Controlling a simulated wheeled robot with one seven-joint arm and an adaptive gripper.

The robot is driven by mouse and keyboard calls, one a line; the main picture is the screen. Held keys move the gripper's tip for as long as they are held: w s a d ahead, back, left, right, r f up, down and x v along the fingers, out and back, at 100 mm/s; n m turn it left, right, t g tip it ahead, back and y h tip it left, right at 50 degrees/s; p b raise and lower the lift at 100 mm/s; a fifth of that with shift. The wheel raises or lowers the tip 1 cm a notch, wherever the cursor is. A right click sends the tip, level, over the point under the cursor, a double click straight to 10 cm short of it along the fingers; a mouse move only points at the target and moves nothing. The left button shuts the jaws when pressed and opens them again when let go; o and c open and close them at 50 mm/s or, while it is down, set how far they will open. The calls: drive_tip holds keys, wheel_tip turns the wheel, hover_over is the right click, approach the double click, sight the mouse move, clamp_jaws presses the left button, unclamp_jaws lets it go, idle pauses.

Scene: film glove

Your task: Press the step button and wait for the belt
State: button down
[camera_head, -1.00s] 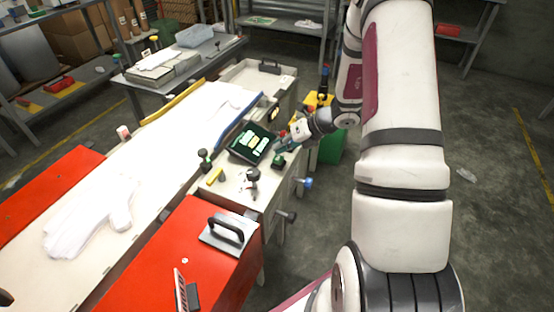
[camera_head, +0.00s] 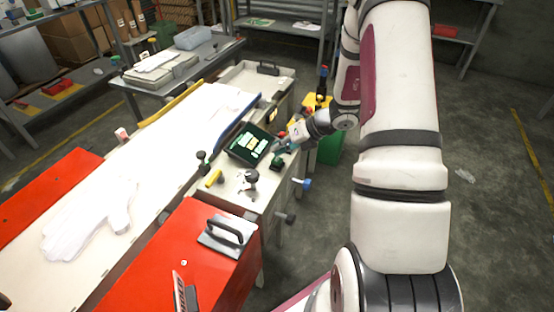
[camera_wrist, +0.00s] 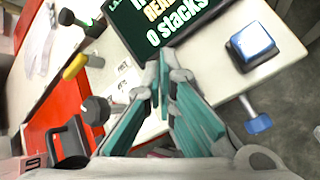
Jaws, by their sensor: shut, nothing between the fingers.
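My gripper (camera_head: 279,149) hangs over the control bench beside the screen; its closed, empty fingers also show in the wrist view (camera_wrist: 165,78). A square blue button (camera_wrist: 252,44) in a dark housing stands right of the fingers, apart from them in the picture; I see no label on it. The dark screen (camera_head: 249,144) shows bright text, and the wrist view reads "0 stacks" on it (camera_wrist: 160,20). A small dark green part (camera_head: 277,161) sits just below the fingers, partly unclear. The white belt (camera_head: 185,130) runs along the left, with a white glove shape (camera_head: 90,220) on it.
A green-topped knob (camera_head: 202,157), a yellow handle (camera_head: 214,178) and a black knob (camera_head: 250,176) stand on the bench. A blue knob (camera_head: 303,184) sticks out from its side. Open floor lies to the right.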

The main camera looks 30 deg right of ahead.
sight(279, 158)
idle(0.4)
drive_tip(key=shift+f+b, duration=0.35)
drive_tip(key=shift+f, duration=0.1)
drive_tip(key=shift+f+b, duration=0.4)
drive_tip(key=shift+f, duration=0.1)
idle(0.6)
drive_tip(key=shift+r, duration=0.1)
idle(0.4)
drive_tip(key=shift+r+p, duration=0.65)
drive_tip(key=shift+r, duration=0.3)
drive_tip(key=shift+r+p, duration=1.65)
drive_tip(key=shift+r, duration=0.75)
